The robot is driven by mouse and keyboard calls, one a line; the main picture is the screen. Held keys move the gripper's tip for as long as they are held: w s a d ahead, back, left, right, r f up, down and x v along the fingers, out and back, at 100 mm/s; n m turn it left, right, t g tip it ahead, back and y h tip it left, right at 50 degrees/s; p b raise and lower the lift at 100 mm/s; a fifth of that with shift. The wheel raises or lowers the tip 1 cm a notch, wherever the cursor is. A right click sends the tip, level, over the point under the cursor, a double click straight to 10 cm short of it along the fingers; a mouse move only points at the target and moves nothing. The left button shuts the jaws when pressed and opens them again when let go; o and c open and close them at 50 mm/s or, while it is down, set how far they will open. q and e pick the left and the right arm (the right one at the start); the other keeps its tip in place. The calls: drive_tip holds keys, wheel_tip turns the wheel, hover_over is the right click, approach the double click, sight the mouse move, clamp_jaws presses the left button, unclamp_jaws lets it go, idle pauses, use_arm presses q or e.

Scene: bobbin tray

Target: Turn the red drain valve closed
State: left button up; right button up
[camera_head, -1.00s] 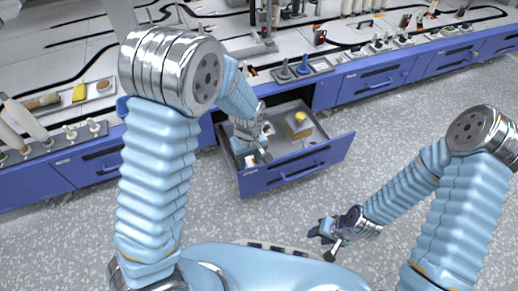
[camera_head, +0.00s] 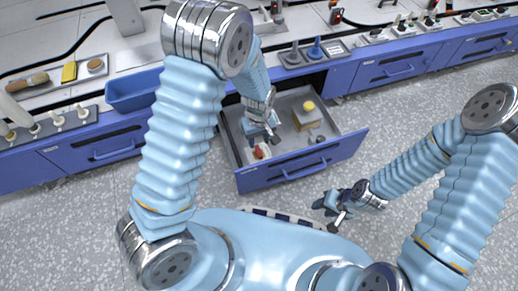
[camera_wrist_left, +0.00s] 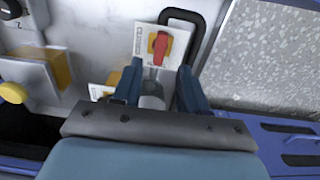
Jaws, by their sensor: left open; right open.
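In the head view the red valve (camera_head: 260,152) shows small in the left part of the open drawer (camera_head: 300,172).
A box with a yellow knob (camera_head: 308,106) stands at the back of the drawer. A small dark item (camera_head: 319,138) lies nearer its right side. A blue bin (camera_head: 133,92) sits on the bench at left.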

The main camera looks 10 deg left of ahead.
sight(259, 151)
use_arm(q)
wheel_tip(259, 151, down, 6)
drive_tip(key=shift+f+b, duration=0.15)
drive_tip(key=shift+b, duration=0.45)
